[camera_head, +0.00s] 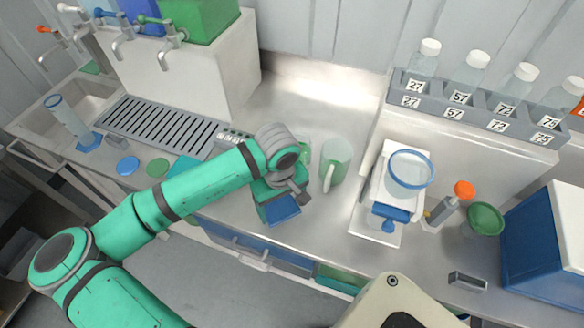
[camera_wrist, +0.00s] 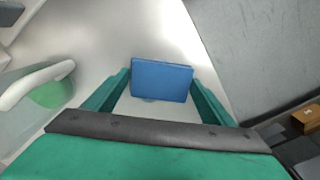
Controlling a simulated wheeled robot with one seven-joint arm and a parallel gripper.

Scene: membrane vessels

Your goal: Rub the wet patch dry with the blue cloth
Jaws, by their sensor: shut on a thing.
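The blue cloth (camera_head: 282,209) is a flat, folded-looking pad near the front edge of the steel counter. In the wrist view the cloth (camera_wrist: 162,80) sits between the two green fingers. My gripper (camera_head: 277,200) is shut on it, and the fingers touch its left and right sides. I cannot tell whether the cloth touches the counter or is held just above it. I cannot make out the wet patch; a bright sheen (camera_head: 325,82) shows at the back of the counter, and I cannot tell if it is water or light.
A pale green jug (camera_head: 335,162) stands close to the right of my gripper; its handle shows in the wrist view (camera_wrist: 35,82). A white device with a blue-rimmed bowl (camera_head: 409,170) is further right. A numbered bottle rack (camera_head: 472,112) stands behind. Bare counter (camera_head: 300,105) lies behind my gripper.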

